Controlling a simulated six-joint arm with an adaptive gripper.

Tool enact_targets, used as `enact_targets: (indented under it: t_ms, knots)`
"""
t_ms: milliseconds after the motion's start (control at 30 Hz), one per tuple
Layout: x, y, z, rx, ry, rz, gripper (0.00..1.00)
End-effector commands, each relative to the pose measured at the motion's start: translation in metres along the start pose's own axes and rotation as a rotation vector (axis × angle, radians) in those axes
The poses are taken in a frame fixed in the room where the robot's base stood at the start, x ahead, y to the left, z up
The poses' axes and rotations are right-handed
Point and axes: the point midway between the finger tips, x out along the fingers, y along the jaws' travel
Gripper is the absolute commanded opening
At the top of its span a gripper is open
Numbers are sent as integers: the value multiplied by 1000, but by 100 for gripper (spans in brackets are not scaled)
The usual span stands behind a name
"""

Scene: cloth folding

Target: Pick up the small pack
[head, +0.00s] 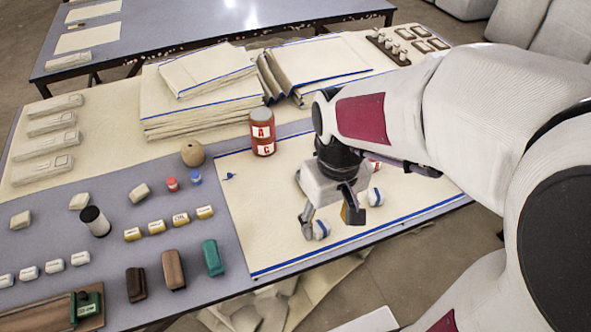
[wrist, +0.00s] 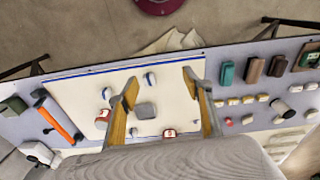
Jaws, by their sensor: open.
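A small grey block (wrist: 146,110), which looks like the small pack, lies on the cream cloth (wrist: 85,95) between my fingers in the wrist view. In the head view I cannot make it out, and my gripper probably hides it. My gripper (head: 330,219) is open and points down over the cloth (head: 265,220). Its two fingers also show in the wrist view (wrist: 159,82), spread wide on either side of the block. They look clear of it, and the gap in height is hard to judge.
Blue-and-white pieces (head: 321,229) (head: 375,197) lie on the cloth near my gripper. A red canister (head: 262,132) stands at the cloth's back edge. Folded cloth stacks (head: 200,100) stand behind. Small blocks and a dark roll (head: 95,221) occupy the table's left side.

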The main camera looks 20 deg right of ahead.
Motion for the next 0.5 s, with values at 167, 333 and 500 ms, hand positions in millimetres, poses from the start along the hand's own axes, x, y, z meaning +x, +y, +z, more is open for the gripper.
enact_targets:
  t_ms: [167,333,500]
  knots:
    - [23,8,-11,-86,-49,-12,50]
    - [45,16,-21,-188,-86,-27,50]
    - [69,25,-31,-308,-116,-46,50]
